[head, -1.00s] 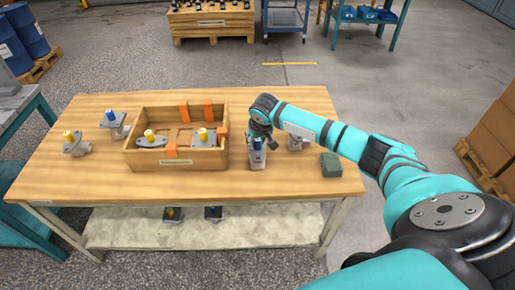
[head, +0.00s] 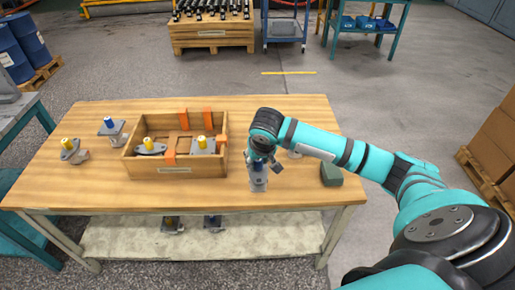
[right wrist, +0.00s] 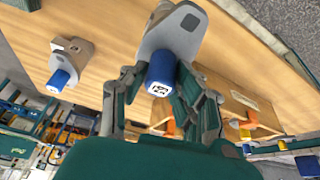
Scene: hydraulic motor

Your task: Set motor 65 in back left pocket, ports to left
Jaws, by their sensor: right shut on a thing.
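My right gripper (head: 262,163) is shut on the blue shaft of a grey motor (head: 258,183), right of the crate and near the table's front. In the right wrist view the fingers lie on both sides of the blue shaft (right wrist: 161,72), with the grey flange (right wrist: 172,28) beyond. A printed mark on the shaft's end is too small to read surely. The wooden crate (head: 190,169) has orange dividers. One yellow-shafted motor (head: 150,147) sits in its left part, another (head: 203,146) in its front right. My left gripper is out of view.
A yellow-shafted motor (head: 72,151) and a blue-shafted one (head: 110,127) stand left of the crate. Another blue-shafted motor (right wrist: 64,66) shows in the right wrist view. A dark green block (head: 331,173) lies at the table's right. The front table strip is clear.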

